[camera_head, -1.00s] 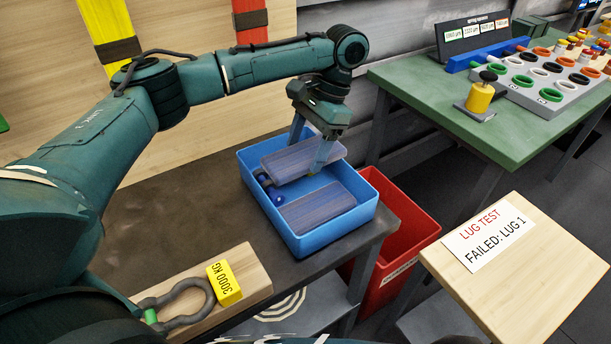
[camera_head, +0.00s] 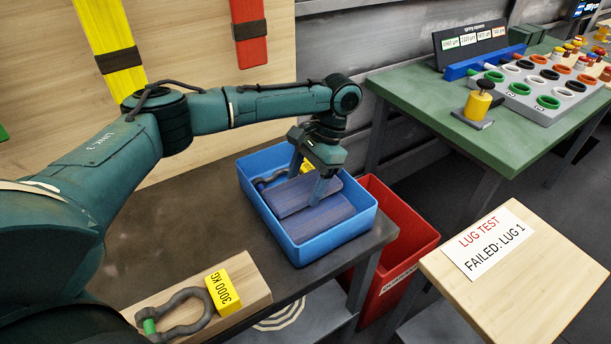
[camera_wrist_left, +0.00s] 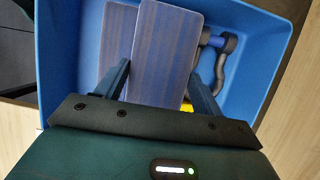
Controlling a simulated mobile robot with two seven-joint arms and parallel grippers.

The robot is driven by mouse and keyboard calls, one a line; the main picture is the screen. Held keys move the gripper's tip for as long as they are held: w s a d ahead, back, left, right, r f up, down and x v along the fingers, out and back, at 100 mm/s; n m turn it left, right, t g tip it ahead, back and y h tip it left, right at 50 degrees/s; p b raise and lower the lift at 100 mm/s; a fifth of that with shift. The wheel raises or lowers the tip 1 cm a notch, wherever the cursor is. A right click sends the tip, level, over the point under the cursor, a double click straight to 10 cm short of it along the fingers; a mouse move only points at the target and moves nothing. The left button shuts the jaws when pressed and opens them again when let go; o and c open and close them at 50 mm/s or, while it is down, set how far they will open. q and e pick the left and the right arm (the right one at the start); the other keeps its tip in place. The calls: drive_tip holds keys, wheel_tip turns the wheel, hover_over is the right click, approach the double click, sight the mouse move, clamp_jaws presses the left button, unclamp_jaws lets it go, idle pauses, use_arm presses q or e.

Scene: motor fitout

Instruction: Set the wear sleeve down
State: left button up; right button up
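My left gripper (camera_head: 307,186) is inside the blue bin (camera_head: 366,207), with one finger on each side of a flat purple-grey striped wear sleeve (camera_head: 300,196). In the left wrist view, this sleeve (camera_wrist_left: 166,50) lies between the two fingers and appears gripped. A second similar striped sleeve (camera_head: 325,215) lies on the bin floor, partly under the held one; its edge also shows in the left wrist view (camera_wrist_left: 115,35). The held sleeve is low and overlaps it; I cannot tell whether they touch. My right gripper is out of view.
A grey shackle (camera_head: 268,181) lies in the bin's back corner. Another shackle (camera_head: 190,308) with a yellow 3000 KG block (camera_head: 223,292) rests on a wooden board in front. A red bin (camera_head: 405,240) stands right of the dark bench (camera_head: 190,220).

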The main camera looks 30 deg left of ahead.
use_arm(q)
drive_tip(key=o, duration=0.5)
drive_tip(key=shift+c, duration=0.2)
drive_tip(key=p+v, duration=0.1)
drive_tip(key=v, duration=1.1)
drive_tip(key=shift+r, duration=0.3)
drive_tip(key=shift+s, duration=0.1)
